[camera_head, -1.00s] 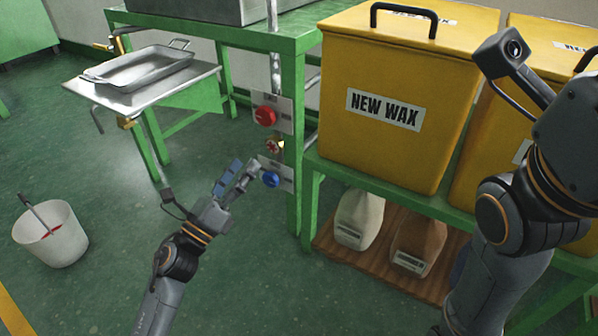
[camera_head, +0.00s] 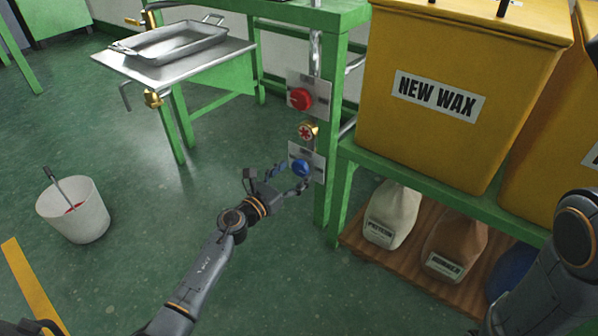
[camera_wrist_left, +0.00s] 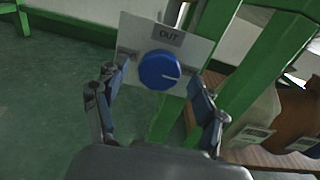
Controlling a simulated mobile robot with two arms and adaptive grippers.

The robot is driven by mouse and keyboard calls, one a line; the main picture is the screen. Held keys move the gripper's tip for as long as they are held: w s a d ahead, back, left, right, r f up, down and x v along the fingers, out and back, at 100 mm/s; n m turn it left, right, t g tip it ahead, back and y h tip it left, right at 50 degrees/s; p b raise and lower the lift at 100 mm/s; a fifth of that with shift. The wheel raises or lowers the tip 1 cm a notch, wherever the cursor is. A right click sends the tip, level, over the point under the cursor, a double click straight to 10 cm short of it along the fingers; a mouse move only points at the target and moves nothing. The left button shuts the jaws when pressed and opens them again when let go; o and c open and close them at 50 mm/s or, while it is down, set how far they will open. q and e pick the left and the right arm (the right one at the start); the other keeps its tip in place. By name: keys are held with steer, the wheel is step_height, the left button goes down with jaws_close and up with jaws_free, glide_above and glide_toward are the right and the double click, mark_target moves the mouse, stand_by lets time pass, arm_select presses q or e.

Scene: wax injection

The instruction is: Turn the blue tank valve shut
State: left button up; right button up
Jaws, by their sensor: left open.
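The blue valve knob (camera_head: 300,168) sits on a pale plate (camera_head: 318,160) on the green frame's leg, below a red knob (camera_head: 300,98). In the left wrist view the blue knob (camera_wrist_left: 160,70) faces me under an "OUT" label (camera_wrist_left: 169,36), with a white mark pointing right. My left gripper (camera_head: 293,179) is open at the blue knob. In the left wrist view its fingers (camera_wrist_left: 155,98) stand on either side of the knob, with gaps visible. My right arm (camera_head: 565,265) shows at the right edge; its gripper is out of frame.
A brass fitting with a red handle (camera_head: 306,132) sits between the knobs. Yellow NEW WAX bins (camera_head: 455,75) stand on a green bench at right, sacks (camera_head: 392,215) below. A metal tray (camera_head: 175,42) is on the side table. A white bucket (camera_head: 75,212) stands on the open floor.

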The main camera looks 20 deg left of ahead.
arm_select(q)
steer(key=shift+x, duration=1.4)
steer(key=c, duration=1.2)
